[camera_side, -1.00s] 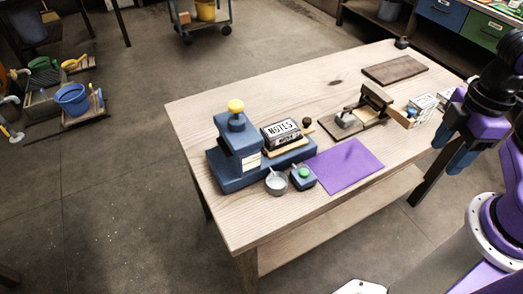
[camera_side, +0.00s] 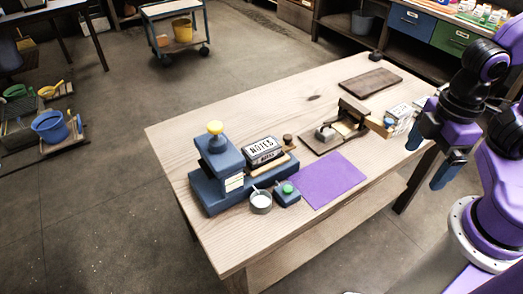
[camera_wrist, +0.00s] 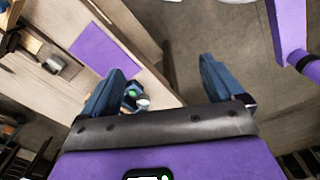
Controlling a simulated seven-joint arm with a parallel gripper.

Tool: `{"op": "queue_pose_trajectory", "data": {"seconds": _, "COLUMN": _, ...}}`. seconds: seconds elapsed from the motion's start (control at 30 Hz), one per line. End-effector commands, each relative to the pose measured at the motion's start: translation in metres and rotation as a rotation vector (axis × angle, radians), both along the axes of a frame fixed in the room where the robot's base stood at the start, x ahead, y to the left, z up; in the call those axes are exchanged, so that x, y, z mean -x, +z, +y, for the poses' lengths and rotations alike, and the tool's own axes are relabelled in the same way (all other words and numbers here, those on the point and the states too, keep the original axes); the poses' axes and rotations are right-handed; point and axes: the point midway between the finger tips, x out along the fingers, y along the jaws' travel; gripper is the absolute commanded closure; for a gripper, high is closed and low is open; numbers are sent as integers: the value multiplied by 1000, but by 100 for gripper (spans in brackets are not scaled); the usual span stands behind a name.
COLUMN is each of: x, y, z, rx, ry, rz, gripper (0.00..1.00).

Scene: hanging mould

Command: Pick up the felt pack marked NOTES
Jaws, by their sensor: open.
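The felt pack marked NOTES (camera_side: 264,151) is a dark block with a white label lettered NOTES. In the side view it sits on the blue base of a press (camera_side: 217,165) with a yellow knob, right of the press's upright. A wooden strip shows beside it. I cannot make it out in the wrist view. My gripper (camera_side: 434,153) hangs at the right of the side view, off the table's right edge and well away from the pack. Its two blue fingers stand apart with nothing between them; they also show in the wrist view (camera_wrist: 160,68).
A purple sheet (camera_side: 326,180) lies between pack and gripper. A small bowl (camera_side: 261,202) and a box with a green button (camera_side: 287,194) stand before the press. A hinged wooden device (camera_side: 345,127), small cartons (camera_side: 402,117) and a brown board (camera_side: 370,83) are farther right.

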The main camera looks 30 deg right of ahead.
Motion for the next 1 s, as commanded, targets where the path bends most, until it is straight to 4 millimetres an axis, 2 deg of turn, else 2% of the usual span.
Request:
{"op": "queue_pose_trajectory", "data": {"seconds": 0.27, "x": -1, "y": 0, "z": 1, "rx": 0, "ry": 1, "rz": 0, "gripper": 6}}
{"op": "queue_pose_trajectory", "data": {"seconds": 0.37, "x": -11, "y": 3, "z": 9, "rx": 2, "ry": 12, "rz": 0, "gripper": 6}}
{"op": "queue_pose_trajectory", "data": {"seconds": 0.43, "x": -24, "y": 6, "z": 19, "rx": 4, "ry": 29, "rz": 0, "gripper": 6}}
{"op": "queue_pose_trajectory", "data": {"seconds": 0.57, "x": -61, "y": 13, "z": 47, "rx": 9, "ry": 79, "rz": -1, "gripper": 6}}
{"op": "queue_pose_trajectory", "data": {"seconds": 0.7, "x": -107, "y": 18, "z": 75, "rx": 14, "ry": 143, "rz": -1, "gripper": 6}}
{"op": "queue_pose_trajectory", "data": {"seconds": 1.0, "x": -210, "y": 17, "z": 120, "rx": 23, "ry": 273, "rz": 0, "gripper": 6}}
